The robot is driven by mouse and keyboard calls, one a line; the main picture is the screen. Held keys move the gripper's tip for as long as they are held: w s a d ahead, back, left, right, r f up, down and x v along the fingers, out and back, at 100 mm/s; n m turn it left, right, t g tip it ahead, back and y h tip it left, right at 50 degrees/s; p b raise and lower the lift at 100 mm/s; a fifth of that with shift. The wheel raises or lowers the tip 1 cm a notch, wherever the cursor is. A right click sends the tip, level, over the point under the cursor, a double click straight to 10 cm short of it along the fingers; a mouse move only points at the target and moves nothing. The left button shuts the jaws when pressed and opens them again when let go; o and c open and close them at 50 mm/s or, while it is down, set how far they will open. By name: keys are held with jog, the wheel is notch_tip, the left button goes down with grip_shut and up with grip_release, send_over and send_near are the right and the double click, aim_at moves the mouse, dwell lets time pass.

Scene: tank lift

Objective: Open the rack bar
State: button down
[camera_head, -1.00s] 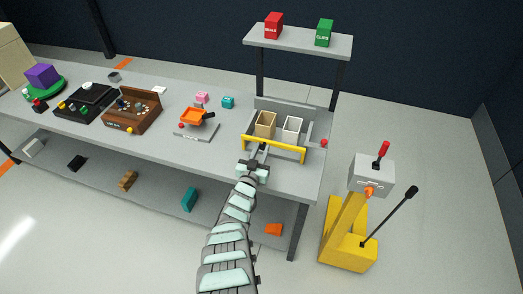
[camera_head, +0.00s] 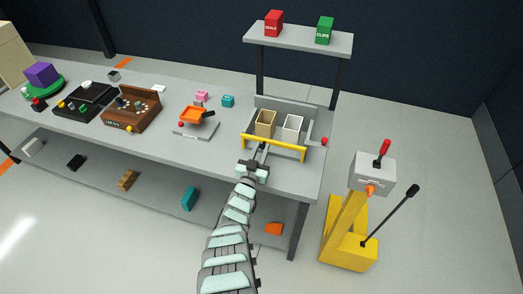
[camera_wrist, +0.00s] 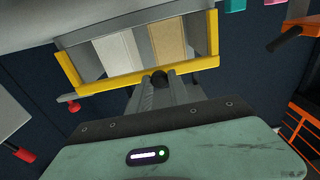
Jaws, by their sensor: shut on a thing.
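The yellow rack bar (camera_head: 274,148) runs across the front of a grey rack (camera_head: 287,106) at the right end of the workbench. My gripper (camera_head: 260,152) reaches up from the front and meets the bar left of its middle. In the wrist view, the bar (camera_wrist: 90,84) crosses in front of the rack, and my gripper (camera_wrist: 160,80) is shut on a dark round knob at its lower edge. A tan bin (camera_head: 265,123) and a white bin (camera_head: 293,128) stand behind the bar. A red knob (camera_head: 323,142) sits at the rack's right side.
An orange device on a grey plate (camera_head: 196,130) stands left of the rack. A brown wooden box (camera_head: 133,110) is farther left. A raised shelf (camera_head: 300,40) holds red and green boxes. A yellow lift with a lever (camera_head: 346,246) stands on the floor at right.

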jog(key=shift+s+f+t+b, duration=0.35)
jog(key=shift+f+t+b, duration=0.15)
jog(key=shift+f+b, duration=0.5)
jog(key=t+b, duration=0.1)
jog(key=b, duration=0.2)
jog(key=s+f+b, duration=0.1)
jog(key=b, duration=0.2)
jog(key=shift+a+f+t+h, duration=0.2)
jog(key=shift+t+h, duration=0.2)
jog(key=shift+s+a+t+b, duration=0.1)
jog(key=shift+s+t+b, duration=0.15)
jog(key=shift+b, duration=0.7)
jog(key=shift+r, duration=0.15)
jog(key=shift+s+a+f+b, duration=0.2)
jog(key=shift+s+f, duration=0.15)
jog(key=shift+f, duration=0.3)
jog(key=shift+s+a+f+b, duration=0.15)
jog(key=shift+s+f, duration=0.15)
jog(key=shift+f, duration=0.3)
jog(key=shift+d, duration=0.1)
jog(key=c, duration=1.6)
grip_release()
jog(key=o, duration=0.4)
jog(key=shift+r, duration=0.2)
jog(key=shift+c, duration=0.2)
